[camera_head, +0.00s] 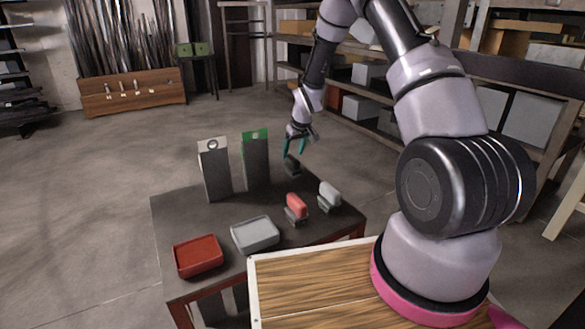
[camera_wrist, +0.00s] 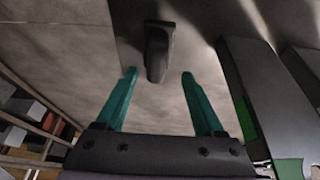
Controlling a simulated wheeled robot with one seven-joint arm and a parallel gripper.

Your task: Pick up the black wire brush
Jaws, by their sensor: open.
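The black wire brush (camera_head: 291,165) stands near the far right edge of the dark table (camera_head: 335,222). In the wrist view the brush (camera_wrist: 157,52) shows as a dark upright shape ahead of the gap between my fingers. My gripper (camera_head: 296,146) is just above and beside the brush in the head view. Its two teal fingers (camera_wrist: 159,75) are apart with nothing held between them. I cannot tell whether a finger touches the brush.
Two tall dark posts, one white-topped (camera_head: 215,172) and one green-topped (camera_head: 255,162), stand left of the brush. Red (camera_head: 296,208) and white (camera_head: 329,195) brushes stand nearer. A red tray (camera_head: 198,257) and grey tray (camera_head: 255,235) lie at the front. Shelves (camera_head: 350,115) stand behind.

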